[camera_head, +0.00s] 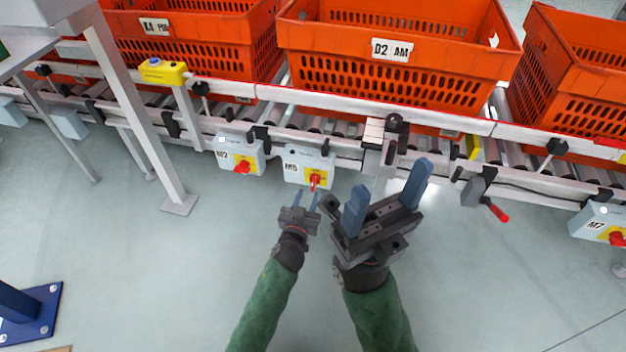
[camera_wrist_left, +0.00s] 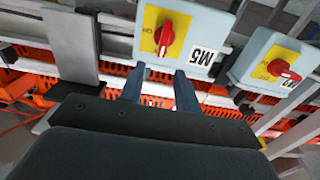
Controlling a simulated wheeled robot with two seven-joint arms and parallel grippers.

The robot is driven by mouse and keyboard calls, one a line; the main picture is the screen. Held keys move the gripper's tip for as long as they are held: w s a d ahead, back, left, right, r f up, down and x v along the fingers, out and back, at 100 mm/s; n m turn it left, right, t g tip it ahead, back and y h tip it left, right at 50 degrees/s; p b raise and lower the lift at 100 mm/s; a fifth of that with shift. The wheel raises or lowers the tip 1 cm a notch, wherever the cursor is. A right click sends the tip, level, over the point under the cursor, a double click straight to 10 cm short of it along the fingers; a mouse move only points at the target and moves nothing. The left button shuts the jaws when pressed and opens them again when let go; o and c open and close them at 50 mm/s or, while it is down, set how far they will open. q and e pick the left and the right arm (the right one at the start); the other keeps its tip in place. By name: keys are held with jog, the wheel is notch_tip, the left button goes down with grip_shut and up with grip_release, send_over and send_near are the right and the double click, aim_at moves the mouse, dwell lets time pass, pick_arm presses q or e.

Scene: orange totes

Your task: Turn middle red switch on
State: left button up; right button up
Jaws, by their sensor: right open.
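The M5 box (camera_head: 294,166) hangs under the conveyor rail, between the M2 box (camera_head: 222,150) and the M7 box (camera_head: 590,222). Its red switch (camera_head: 315,181) sits on a yellow plate. In the left wrist view the M5 red switch (camera_wrist_left: 165,36) is just beyond my fingertips, its knob slanted. The M2 red switch (camera_head: 242,167) also shows in the left wrist view (camera_wrist_left: 283,69). My left gripper (camera_head: 306,200) is open and empty, just below the M5 switch in the head view and apart from it. My right gripper (camera_head: 386,195) is open and empty, right of it.
Orange crates (camera_head: 400,62) stand on the roller conveyor, whose rail (camera_head: 420,119) runs above the switch boxes. A grey post (camera_head: 140,120) stands to the left. The floor (camera_head: 180,260) below is clear.

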aim_at(312, 182)
pick_arm(q)
jog(key=shift+b+x, duration=0.7)
jog(key=shift+x, duration=3)
grip_shut()
